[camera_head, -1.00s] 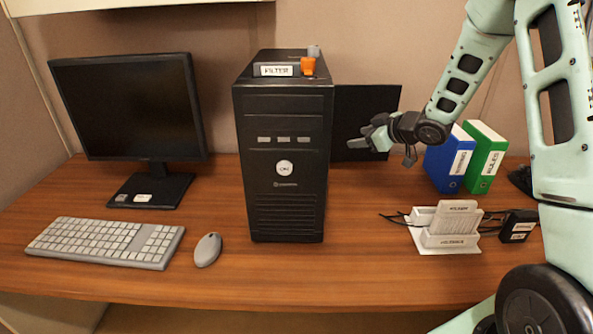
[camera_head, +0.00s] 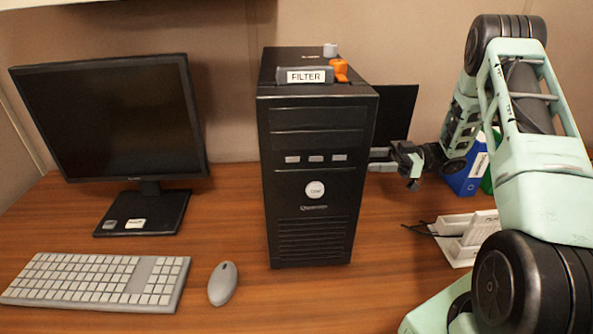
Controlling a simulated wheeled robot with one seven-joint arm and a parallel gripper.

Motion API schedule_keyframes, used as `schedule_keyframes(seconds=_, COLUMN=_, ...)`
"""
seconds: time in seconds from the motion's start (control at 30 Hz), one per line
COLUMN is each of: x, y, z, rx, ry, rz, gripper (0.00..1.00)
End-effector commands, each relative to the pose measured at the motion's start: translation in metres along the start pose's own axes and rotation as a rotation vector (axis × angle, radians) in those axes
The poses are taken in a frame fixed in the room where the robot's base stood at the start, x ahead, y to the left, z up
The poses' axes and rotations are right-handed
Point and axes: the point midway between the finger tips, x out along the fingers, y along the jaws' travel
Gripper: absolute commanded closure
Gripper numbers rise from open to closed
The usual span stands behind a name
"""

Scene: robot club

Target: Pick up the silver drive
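I cannot tell for certain which thing is the silver drive. A small silver-grey piece (camera_head: 330,50) sits on top of the black computer tower (camera_head: 311,225), behind an orange piece (camera_head: 340,70). Three silver labelled pieces (camera_head: 316,158) are in a row on the tower's front. A small grey piece (camera_head: 109,225) also lies on the monitor's base. I see nothing held, and the finger gap is too small to judge.
A black box labelled FILTER (camera_head: 305,76) lies on the tower. The monitor (camera_head: 110,120), keyboard (camera_head: 98,281) and mouse (camera_head: 222,283) are left. A dark panel (camera_head: 400,110) stands behind my gripper. A white holder (camera_head: 460,240) and a blue binder (camera_head: 466,177) are right, partly hidden by my arm.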

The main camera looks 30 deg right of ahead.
Motion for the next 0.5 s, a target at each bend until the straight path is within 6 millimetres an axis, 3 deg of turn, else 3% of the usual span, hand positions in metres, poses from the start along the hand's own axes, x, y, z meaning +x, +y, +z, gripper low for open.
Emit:
schedule_keyframes(seconds=0.17, x=0.014, y=-0.002, z=-0.002, rx=0.003, ry=0.007, rz=-0.01, gripper=0.49)
schedule_keyframes(seconds=0.5, x=0.084, y=-0.002, z=-0.003, rx=0.003, ry=0.007, rz=-0.01, gripper=0.49)
